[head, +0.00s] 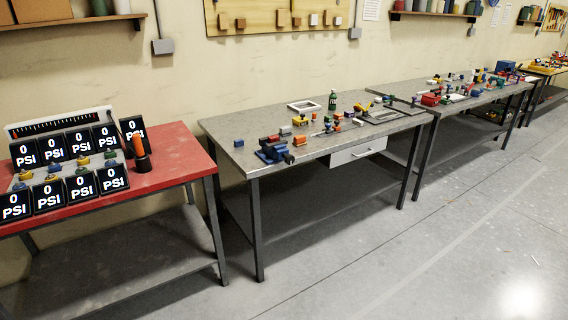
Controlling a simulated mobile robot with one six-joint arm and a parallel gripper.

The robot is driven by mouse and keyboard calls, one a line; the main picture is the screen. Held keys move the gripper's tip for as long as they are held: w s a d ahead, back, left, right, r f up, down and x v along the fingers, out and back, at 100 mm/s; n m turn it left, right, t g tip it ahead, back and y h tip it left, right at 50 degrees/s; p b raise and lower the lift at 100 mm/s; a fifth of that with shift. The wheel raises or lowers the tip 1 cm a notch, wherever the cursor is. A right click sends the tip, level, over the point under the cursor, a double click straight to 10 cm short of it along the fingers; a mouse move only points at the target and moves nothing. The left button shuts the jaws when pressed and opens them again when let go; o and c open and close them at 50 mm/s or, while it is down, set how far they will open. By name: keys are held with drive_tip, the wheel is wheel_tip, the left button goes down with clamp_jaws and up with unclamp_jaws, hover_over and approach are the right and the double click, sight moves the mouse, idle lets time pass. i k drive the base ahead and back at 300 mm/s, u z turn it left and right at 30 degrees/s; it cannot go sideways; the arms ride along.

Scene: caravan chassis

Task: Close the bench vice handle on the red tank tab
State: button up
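A blue bench vice (272,150) sits at the front left corner of the middle grey workbench (215,128). Dark parts show at its top and right side, but its handle and jaw gap are too small to make out. Small red and orange pieces (300,140) lie just behind and right of the vice. I cannot tell which, if any, is the red tank tab, or whether anything is between the jaws. My gripper is not in view.
A red-topped table (180,160) at left carries several black PSI displays (66,178) and an orange-and-black upright tool (140,152). Another cluttered grey workbench (420,88) continues to the right. A drawer (358,151) hangs under the middle bench. The floor (420,250) in front is open.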

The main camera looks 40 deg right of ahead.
sight(289, 159)
drive_tip(key=z, duration=0.1)
drive_tip(key=i, duration=0.95)
drive_tip(key=u, duration=0.05)
